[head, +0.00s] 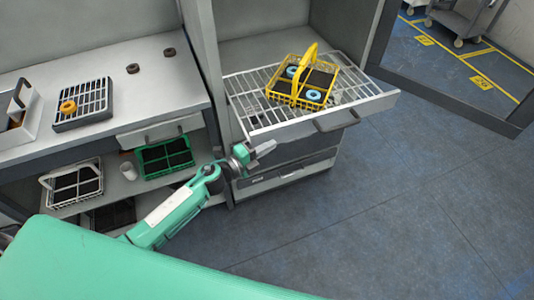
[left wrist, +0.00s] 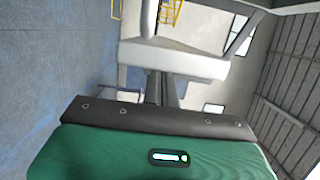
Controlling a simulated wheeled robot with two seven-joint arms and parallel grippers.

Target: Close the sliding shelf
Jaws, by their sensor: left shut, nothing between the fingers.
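The sliding shelf (head: 262,108) is a white wire rack pulled out of the grey cabinet. It has a pale front edge with a dark grey handle (head: 337,120). A yellow basket (head: 293,97) with blue rings stands on it. My left gripper (head: 268,147) is shut and empty, just below and in front of the shelf's left front corner. In the left wrist view, the fingers (left wrist: 161,88) point at a pale bar that looks like the shelf front (left wrist: 175,61); whether they touch it I cannot tell. My right gripper is not in view.
Dark drawers (head: 290,172) sit below the shelf. The left counter (head: 165,85) holds a rack (head: 84,118) with an orange ring. Green (head: 166,157) and white (head: 72,187) baskets stand underneath. The blue floor (head: 400,200) to the right is clear.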

